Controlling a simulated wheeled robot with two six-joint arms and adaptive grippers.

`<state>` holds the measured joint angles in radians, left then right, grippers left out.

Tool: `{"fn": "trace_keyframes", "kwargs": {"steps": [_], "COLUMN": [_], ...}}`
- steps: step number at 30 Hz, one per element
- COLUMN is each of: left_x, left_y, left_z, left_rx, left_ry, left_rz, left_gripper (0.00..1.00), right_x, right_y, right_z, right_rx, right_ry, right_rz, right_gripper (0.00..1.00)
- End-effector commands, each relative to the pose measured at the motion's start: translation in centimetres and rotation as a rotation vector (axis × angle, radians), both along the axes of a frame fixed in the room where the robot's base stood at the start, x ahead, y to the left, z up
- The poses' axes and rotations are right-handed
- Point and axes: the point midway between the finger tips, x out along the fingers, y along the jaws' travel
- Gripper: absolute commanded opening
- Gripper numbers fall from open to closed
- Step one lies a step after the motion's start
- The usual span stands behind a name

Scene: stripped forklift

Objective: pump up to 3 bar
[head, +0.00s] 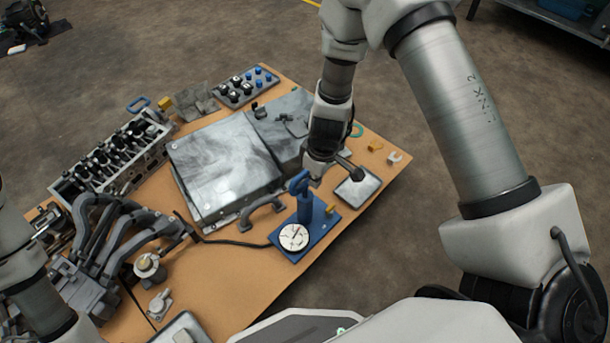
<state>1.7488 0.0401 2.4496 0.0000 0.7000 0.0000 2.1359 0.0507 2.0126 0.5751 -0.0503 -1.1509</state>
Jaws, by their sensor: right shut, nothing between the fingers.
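A blue hand pump (305,212) stands on a blue base plate (318,238) near the front right edge of the wooden table. Its blue handle (299,183) is at the top. A round white gauge (294,237) sits at the front of the base; its reading is too small to tell. A black hose runs left from the pump toward the dark manifold (105,235). My right gripper (314,176) is shut and empty, pointing down right beside the pump handle; I cannot tell whether it touches. My left arm shows at the lower left, but its gripper is not in view.
A grey metal case or panel (225,165) lies behind the pump. A cylinder head (110,155) lies at the left. A small tray (358,190) stands right of the pump. A grey curved handle (262,211) lies left of it. Bare wood is free at the front (240,285).

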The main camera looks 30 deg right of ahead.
Motion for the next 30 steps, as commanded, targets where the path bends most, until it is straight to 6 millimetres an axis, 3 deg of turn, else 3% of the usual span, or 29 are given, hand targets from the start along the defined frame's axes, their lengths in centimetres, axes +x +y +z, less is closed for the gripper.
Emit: {"fn": "trace_keyframes", "kwargs": {"steps": [11,17,22,30], "left_x": [0.0,0.0,0.0,0.0], "left_y": [0.0,0.0,0.0,0.0], "left_z": [-0.1,-0.1,-0.1,-0.1], "left_rx": [0.0,0.0,0.0,0.0], "left_ry": [-0.001,-0.001,-0.001,-0.001], "left_rz": [0.0,0.0,0.0,0.0], "left_gripper": [0.36,0.36,0.36,0.36], "right_x": [-0.6,-0.6,-0.8,-1.4], "right_y": [-0.4,-0.4,-0.5,-0.9], "right_z": [0.4,1.6,3.6,10.0], "right_rx": [0.0,0.004,0.001,0.0], "right_ry": [-0.002,-0.006,-0.006,-0.006], "right_rz": [0.001,0.003,0.004,0.0], "right_gripper": [0.0,0.0,0.0,0.0]}}
